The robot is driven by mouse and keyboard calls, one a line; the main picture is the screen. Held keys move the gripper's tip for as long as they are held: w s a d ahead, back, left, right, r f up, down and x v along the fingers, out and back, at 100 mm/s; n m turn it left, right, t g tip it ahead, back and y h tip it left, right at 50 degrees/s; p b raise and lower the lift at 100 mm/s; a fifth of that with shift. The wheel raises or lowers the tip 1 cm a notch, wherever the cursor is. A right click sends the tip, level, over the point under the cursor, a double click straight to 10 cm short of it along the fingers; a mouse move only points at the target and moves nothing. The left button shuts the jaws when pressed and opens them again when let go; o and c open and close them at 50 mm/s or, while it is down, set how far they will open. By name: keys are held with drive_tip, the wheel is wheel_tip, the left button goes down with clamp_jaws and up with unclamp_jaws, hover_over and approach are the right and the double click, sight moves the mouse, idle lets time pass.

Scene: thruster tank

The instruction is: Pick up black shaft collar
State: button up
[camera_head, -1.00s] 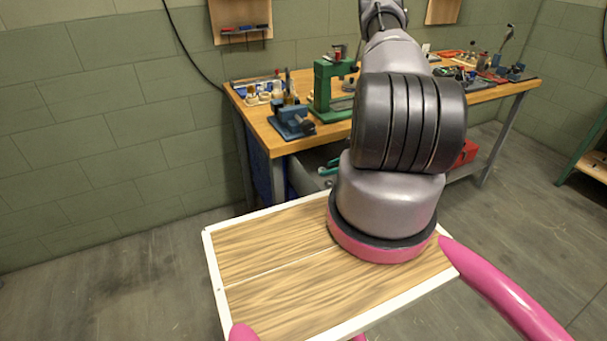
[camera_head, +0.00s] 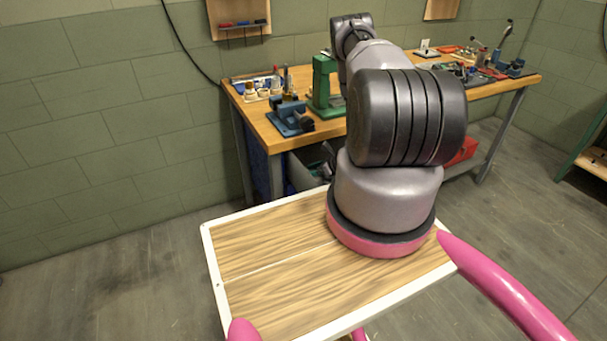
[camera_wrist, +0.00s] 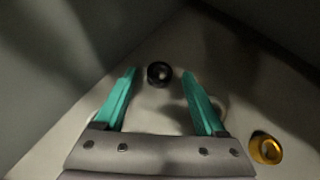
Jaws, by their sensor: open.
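The black shaft collar (camera_wrist: 159,74) is a small dark ring lying on a pale surface, with grey walls rising around it in the wrist view. My gripper (camera_wrist: 158,72) is open, with teal fingers on either side of the collar in the picture. The collar appears between and slightly beyond the fingertips; I cannot tell the exact height gap.
A gold ring (camera_wrist: 266,149) lies to the right of my gripper. Grey walls (camera_wrist: 52,75) close in at left and right. In the head view, the wooden workbench (camera_head: 262,128) carries a green press (camera_head: 322,85) and a blue vise (camera_head: 291,118). A red box stands under the bench.

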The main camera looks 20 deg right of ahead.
drive_tip(key=shift+w+f, duration=0.1)
clamp_jaws()
